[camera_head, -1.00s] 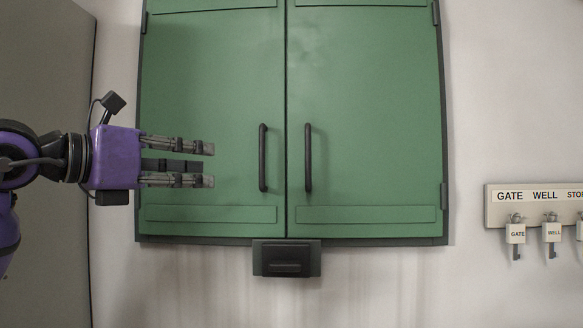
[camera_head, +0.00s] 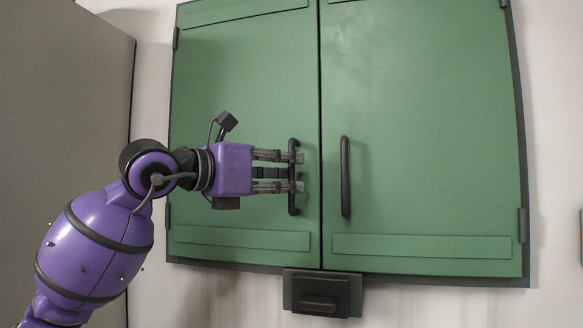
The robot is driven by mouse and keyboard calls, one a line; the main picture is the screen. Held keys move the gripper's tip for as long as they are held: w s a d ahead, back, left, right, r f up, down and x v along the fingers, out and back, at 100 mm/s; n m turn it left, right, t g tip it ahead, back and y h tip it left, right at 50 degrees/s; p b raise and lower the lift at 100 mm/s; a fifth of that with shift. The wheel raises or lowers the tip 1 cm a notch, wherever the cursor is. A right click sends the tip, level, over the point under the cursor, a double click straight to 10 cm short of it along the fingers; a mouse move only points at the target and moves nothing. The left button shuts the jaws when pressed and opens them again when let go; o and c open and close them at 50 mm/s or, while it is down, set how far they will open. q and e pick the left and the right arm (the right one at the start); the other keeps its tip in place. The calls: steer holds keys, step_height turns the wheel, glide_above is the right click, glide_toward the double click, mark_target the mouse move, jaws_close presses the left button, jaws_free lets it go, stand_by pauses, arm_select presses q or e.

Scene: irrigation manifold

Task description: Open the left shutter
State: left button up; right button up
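The left shutter (camera_head: 245,85) is a green panel, flush with the right shutter (camera_head: 425,90) and closed at the seam between them. Its dark vertical bar handle (camera_head: 292,207) is near that seam. My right gripper is not in view.
The right shutter's own handle (camera_head: 345,177) is just right of the seam. A black box-like fitting (camera_head: 322,294) sits under the cabinet's lower edge. A grey panel (camera_head: 65,110) stands at the left.

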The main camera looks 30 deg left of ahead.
arm_select(q)
steer(key=shift+x, duration=0.75)
jaws_close()
